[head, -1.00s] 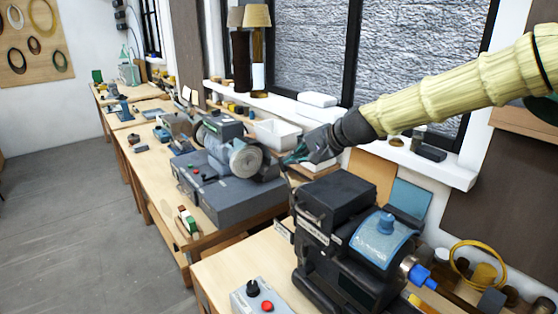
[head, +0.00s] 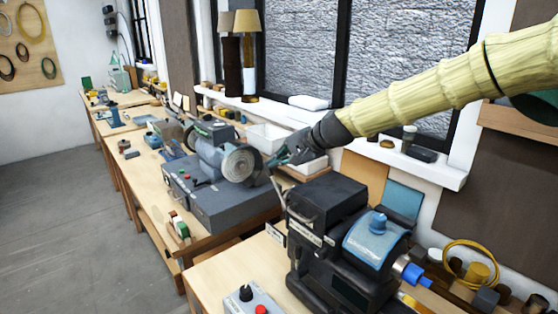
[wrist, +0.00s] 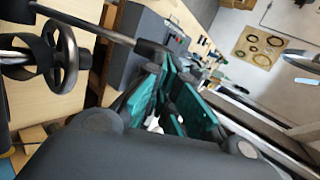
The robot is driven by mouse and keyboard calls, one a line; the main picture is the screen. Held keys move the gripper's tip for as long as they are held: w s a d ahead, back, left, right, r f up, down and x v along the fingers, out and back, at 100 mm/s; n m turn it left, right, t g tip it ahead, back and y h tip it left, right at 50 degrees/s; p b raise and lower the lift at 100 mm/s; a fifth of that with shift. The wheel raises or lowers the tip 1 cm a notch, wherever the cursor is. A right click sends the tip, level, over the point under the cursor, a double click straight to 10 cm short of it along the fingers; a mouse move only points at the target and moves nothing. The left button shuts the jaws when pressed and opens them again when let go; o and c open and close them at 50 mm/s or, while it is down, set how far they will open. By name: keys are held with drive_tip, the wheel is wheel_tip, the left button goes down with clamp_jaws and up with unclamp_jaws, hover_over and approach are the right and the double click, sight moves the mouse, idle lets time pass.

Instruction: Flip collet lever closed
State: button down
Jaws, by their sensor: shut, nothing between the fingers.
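The lever (wrist: 95,24) is a grey rod with a dark knob at its end, at the upper left of the wrist view. The knob sits close beside the teal fingers of my gripper (wrist: 168,82); I cannot tell whether they touch. My gripper is shut and empty. In the head view my gripper (head: 275,161) is above and behind the black machine (head: 330,192), near the round faceplate of the grey machine. The lever is hard to make out there, and whether it is open or closed cannot be told.
A spoked handwheel (wrist: 65,62) is left of my gripper in the wrist view. The grey machine (head: 215,200) stands on the farther bench. A control box with knobs (head: 247,302) is at the front. White bins and a window sill lie behind. The floor at left is clear.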

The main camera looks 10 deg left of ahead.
drive_tip(key=s+d+r+b, duration=0.2)
drive_tip(key=d+r, duration=0.4)
drive_tip(key=r, duration=0.5)
drive_tip(key=shift+s+d+r, duration=0.15)
drive_tip(key=shift+s+r, duration=0.05)
drive_tip(key=shift+r, duration=0.2)
